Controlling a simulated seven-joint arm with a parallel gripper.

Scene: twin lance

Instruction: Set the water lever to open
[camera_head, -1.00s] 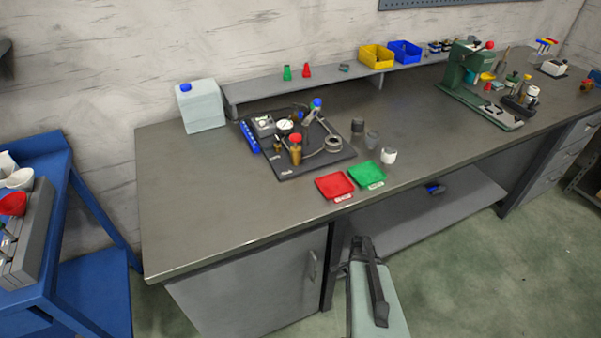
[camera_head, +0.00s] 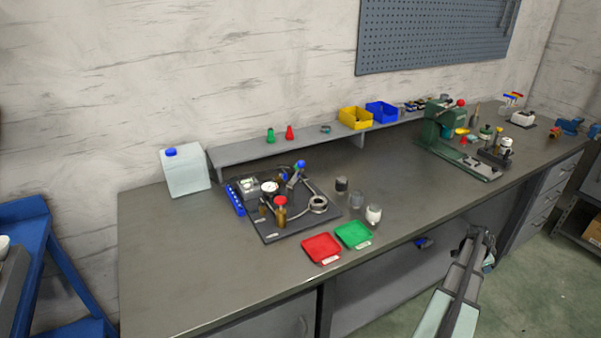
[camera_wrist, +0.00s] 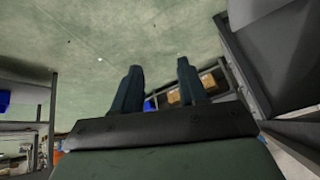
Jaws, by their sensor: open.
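A dark board (camera_head: 277,234) lies on the bench and carries a white round gauge (camera_head: 269,187), a brass cylinder with a red top (camera_head: 281,206), a metal ring (camera_head: 318,204) and small blue-tipped parts (camera_head: 300,164). I cannot tell for sure which small part is the water lever, nor its setting. My gripper (camera_head: 480,236) is in front of the bench at the right, well away from the board. In the wrist view its two fingers (camera_wrist: 158,84) are apart with nothing between them, and the board does not show there.
A white jug (camera_head: 186,172) stands at the back left. A raised shelf (camera_head: 240,153) runs behind. The bench's front left is clear.

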